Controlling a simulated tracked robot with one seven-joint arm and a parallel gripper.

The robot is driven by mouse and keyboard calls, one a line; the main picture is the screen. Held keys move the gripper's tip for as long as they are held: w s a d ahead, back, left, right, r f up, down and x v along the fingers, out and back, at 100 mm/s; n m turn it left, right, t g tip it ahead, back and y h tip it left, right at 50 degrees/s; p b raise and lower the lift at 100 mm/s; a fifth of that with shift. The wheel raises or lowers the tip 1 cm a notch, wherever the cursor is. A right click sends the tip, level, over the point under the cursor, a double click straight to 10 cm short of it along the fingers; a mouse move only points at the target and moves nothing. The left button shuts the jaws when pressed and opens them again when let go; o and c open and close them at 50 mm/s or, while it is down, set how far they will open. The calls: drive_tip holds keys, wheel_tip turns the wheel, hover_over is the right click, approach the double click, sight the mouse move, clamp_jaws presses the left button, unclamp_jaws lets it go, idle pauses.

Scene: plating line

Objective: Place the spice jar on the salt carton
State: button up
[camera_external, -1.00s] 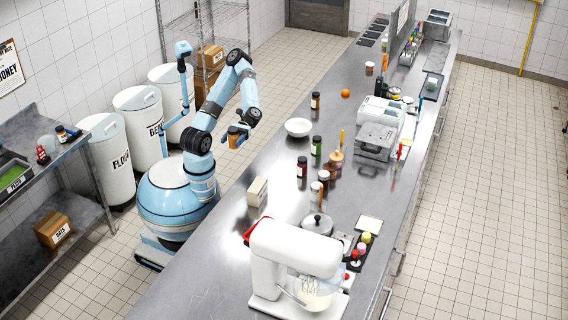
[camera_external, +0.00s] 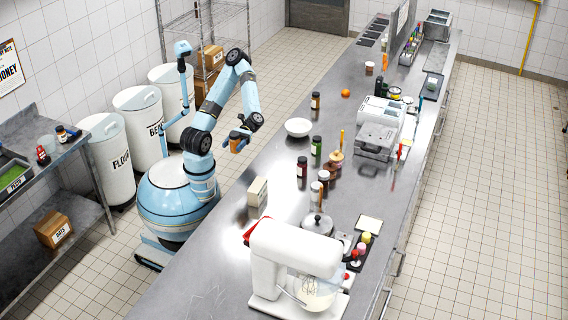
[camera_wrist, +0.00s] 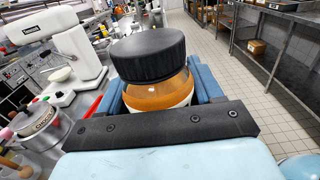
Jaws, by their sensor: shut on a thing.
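The spice jar (camera_external: 235,146), with orange contents and a black lid, is held in my gripper (camera_external: 241,142) above the near left edge of the counter. In the wrist view the jar (camera_wrist: 158,95) fills the middle, lid toward the camera, between the blue fingers of my gripper (camera_wrist: 160,98). The salt carton, seen as a pale upright box (camera_external: 258,192), stands on the counter below and slightly right of the jar in the external view. The jar is apart from the carton. I cannot make out the carton in the wrist view.
A white stand mixer (camera_external: 290,265) and a lidded pot (camera_external: 318,226) stand near the carton. Several other jars (camera_external: 316,146) and a white bowl (camera_external: 298,127) stand farther along the steel counter (camera_external: 205,290). The counter just around the carton is mostly clear.

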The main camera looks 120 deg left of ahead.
drive_tip(key=w+d+f, duration=0.1)
drive_tip(key=w+f, duration=0.1)
drive_tip(key=w, duration=0.2)
drive_tip(key=w+d+f, duration=0.1)
drive_tip(key=w+f, duration=0.2)
drive_tip(key=w, duration=0.1)
drive_tip(key=w+d+f, duration=0.1)
drive_tip(key=w+f, duration=0.2)
drive_tip(key=w, duration=0.1)
drive_tip(key=shift+d+f, duration=0.25)
drive_tip(key=shift+d, duration=0.05)
drive_tip(key=shift+w+d+f, duration=0.15)
drive_tip(key=shift+w+f, duration=0.25)
drive_tip(key=shift+f, duration=0.15)
drive_tip(key=shift+w+f, duration=0.1)
drive_tip(key=shift+f, duration=1.55)
drive_tip(key=o, duration=1.2)
drive_tip(key=shift+o, duration=0.2)
drive_tip(key=a, duration=1.2)
